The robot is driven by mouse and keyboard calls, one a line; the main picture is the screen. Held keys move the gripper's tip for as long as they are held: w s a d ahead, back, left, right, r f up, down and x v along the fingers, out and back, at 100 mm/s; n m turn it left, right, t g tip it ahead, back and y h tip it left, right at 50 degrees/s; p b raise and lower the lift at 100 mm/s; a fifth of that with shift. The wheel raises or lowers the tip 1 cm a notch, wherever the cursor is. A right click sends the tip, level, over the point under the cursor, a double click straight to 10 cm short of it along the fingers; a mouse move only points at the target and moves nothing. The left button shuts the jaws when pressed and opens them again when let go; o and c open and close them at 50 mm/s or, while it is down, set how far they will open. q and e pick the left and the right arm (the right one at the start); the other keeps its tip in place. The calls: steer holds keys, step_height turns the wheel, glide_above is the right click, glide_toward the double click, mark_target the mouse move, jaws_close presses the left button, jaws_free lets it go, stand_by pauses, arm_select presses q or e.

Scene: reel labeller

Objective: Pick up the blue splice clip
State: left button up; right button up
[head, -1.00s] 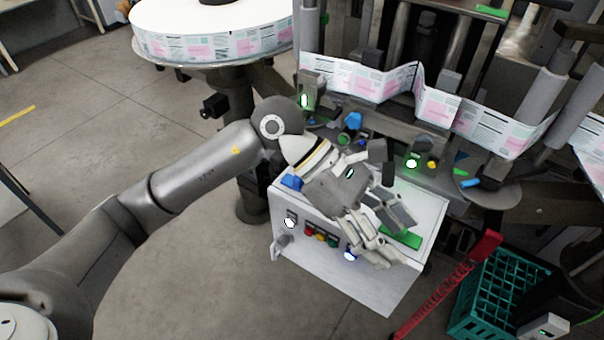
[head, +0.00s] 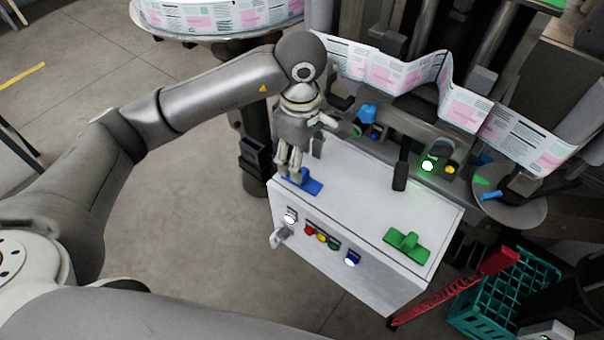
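The blue splice clip (head: 312,187) lies on the left end of the white cabinet top, partly hidden behind gripper fingers. My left gripper (head: 289,173) points down over the clip's left part, with its fingertips at or just above it. Whether the fingers touch the clip, and how wide they are apart, cannot be made out.
A green clip (head: 406,243) lies at the right of the white cabinet top (head: 350,205); the middle is clear. A black upright part (head: 400,176) stands at the back edge. A label web (head: 465,103) runs behind. A teal crate (head: 510,290) stands at lower right.

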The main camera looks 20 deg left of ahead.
arm_select(q)
steer(key=shift+w+f, duration=0.1)
steer(key=shift+f, duration=0.2)
step_height(320, 180, down, 4)
steer(key=shift+d+r+p, duration=0.1)
steer(key=shift+p, duration=1.15)
steer(key=shift+f, duration=0.55)
steer(key=c, duration=1)
arm_select(e)
steer(key=w+r, duration=0.2)
steer(key=shift+a+r, duration=0.1)
steer(key=shift+r, duration=0.25)
steer(key=shift+w, duration=0.1)
